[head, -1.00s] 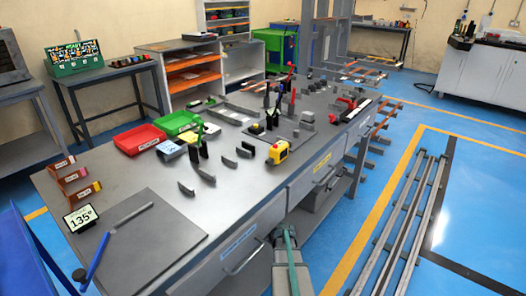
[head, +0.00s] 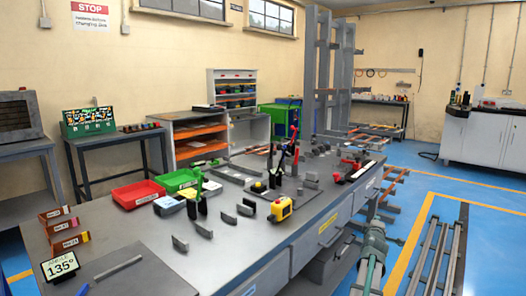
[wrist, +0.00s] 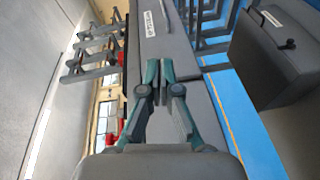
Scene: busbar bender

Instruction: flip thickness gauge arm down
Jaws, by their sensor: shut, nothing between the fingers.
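My gripper (wrist: 159,80) is in the wrist view with its two teal fingers together and nothing between them. It points along the side of the grey bench, clear of the tools on top. In the head view part of my arm rises at the lower right, beside the bench front. No part is clearly marked as the thickness gauge.
A red tray (head: 138,194) and a green tray (head: 181,181) lie at the back left of the bench. Upright levers (head: 281,160) stand mid-bench. An angle display (head: 60,266) is front left. Long metal bars (head: 432,258) lie right of the bench, over blue floor.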

